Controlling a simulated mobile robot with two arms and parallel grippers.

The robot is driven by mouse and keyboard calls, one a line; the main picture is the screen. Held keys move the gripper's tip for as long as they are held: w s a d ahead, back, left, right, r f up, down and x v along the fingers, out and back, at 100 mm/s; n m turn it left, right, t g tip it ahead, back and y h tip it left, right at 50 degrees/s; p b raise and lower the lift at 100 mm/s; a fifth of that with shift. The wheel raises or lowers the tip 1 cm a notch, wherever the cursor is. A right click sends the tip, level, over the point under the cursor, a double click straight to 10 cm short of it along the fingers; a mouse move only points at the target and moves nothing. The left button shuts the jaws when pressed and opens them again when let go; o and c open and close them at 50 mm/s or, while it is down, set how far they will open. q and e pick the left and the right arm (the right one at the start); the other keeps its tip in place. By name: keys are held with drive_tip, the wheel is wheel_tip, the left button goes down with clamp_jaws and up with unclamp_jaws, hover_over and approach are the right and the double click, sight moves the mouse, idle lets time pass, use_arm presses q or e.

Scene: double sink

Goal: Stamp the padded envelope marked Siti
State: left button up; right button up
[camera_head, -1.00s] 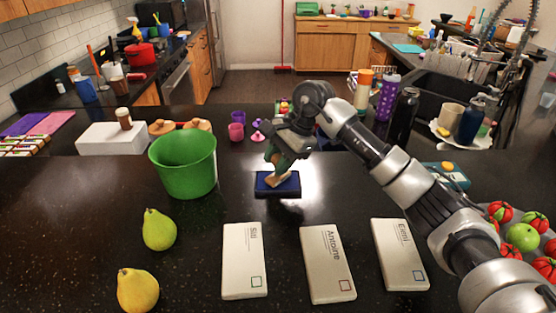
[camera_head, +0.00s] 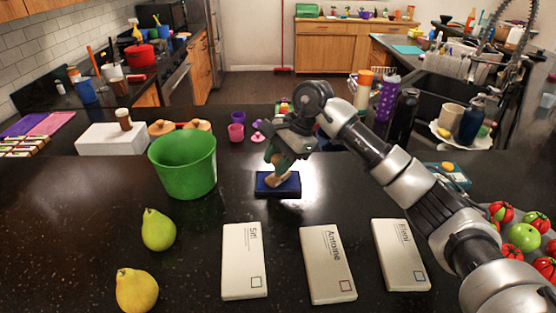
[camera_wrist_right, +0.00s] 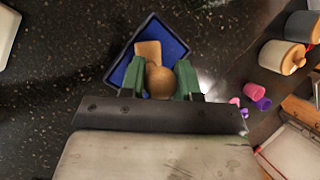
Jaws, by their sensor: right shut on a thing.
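The padded envelope marked Siti (camera_head: 243,275) lies flat on the dark counter, leftmost of three white envelopes, with a small printed square near its lower right corner. My right gripper (camera_head: 279,163) points down over the blue ink pad (camera_head: 264,189), behind the envelopes. It is shut on a wooden stamp (camera_head: 284,181). In the right wrist view the stamp's round handle (camera_wrist_right: 161,83) sits between the green fingers and its block (camera_wrist_right: 148,51) is over the pad. I cannot tell whether the stamp touches the pad. My left gripper is not in view.
Envelopes marked Antoine (camera_head: 328,270) and Eleni (camera_head: 402,260) lie to the right of Siti's. A green bucket (camera_head: 184,168) stands left of the pad. Two pears (camera_head: 158,230) (camera_head: 137,290) are left of the envelopes. The counter between pad and envelopes is clear.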

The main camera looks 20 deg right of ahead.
drive_tip(key=shift+s+f, duration=0.1)
drive_tip(key=shift+f, duration=0.1)
drive_tip(key=shift+r+p, duration=0.4)
drive_tip(key=shift+r, duration=0.5)
drive_tip(key=shift+r+p, duration=1.2)
drive_tip(key=shift+r, duration=1.55)
